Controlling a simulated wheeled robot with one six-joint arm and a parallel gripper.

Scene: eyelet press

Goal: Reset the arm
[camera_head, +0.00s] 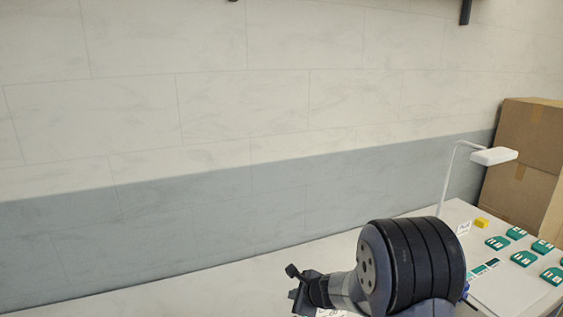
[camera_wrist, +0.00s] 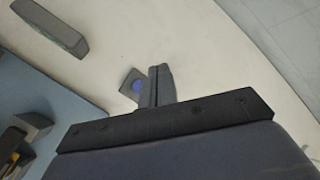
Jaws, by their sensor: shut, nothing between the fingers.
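My gripper (camera_wrist: 158,85) shows in the wrist view with its two fingers together and nothing between them. It hangs over a pale surface. In the head view my arm reaches in from the bottom, and my gripper (camera_head: 298,284) points left above the white table (camera_head: 150,302). The arm's thick black joint hides part of the table.
A small dark piece with a blue spot (camera_wrist: 134,85) is just left of the fingers; touching or apart, I cannot tell. A grey block (camera_wrist: 52,24) lies upper left. Right: green pieces (camera_head: 523,258), a yellow block (camera_head: 482,223), a white lamp (camera_head: 493,156), cardboard boxes (camera_head: 525,140).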

